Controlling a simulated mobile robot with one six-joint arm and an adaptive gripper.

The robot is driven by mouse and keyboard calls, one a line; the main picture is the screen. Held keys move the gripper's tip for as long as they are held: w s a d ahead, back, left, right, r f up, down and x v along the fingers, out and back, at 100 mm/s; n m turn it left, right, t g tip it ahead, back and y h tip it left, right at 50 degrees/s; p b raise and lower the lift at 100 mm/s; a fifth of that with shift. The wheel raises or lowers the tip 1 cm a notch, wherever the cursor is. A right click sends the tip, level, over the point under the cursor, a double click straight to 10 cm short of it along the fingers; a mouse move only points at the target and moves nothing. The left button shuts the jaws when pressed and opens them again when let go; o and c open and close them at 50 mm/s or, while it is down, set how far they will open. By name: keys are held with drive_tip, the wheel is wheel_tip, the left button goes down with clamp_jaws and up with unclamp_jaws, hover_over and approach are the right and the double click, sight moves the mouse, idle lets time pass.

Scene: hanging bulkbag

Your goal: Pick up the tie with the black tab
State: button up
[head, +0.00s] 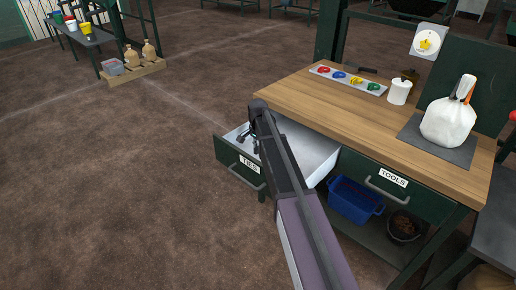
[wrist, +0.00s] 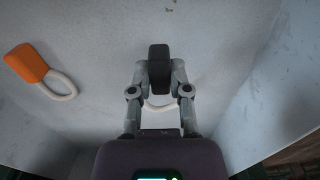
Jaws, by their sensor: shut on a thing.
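The tie with the black tab (wrist: 159,66) is between the fingertips of my gripper (wrist: 160,76) in the wrist view. Its white loop (wrist: 157,106) hangs toward the palm, partly hidden by the fingers. The gripper is shut on the black tab. A tie with an orange tab (wrist: 27,63) and a white loop lies to the left on the drawer floor. In the head view my gripper (head: 247,139) is inside the open drawer labelled TIES (head: 240,171), mostly hidden by my arm. I cannot tell whether the held tie touches the drawer floor.
The drawer walls stand close around the gripper. Above is the wooden bench top (head: 300,98), with a tray of coloured items (head: 348,80), a white cup (head: 399,92) and a white bag (head: 448,122). The TOOLS drawer (head: 390,186) is shut. A blue bin (head: 354,201) sits below.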

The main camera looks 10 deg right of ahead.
drive_tip(key=shift+r+p, duration=3.45)
drive_tip(key=shift+r, duration=0.35)
wheel_tip(320, 180, up, 32)
drive_tip(key=p, duration=3.2)
drive_tip(key=shift+r, duration=0.1)
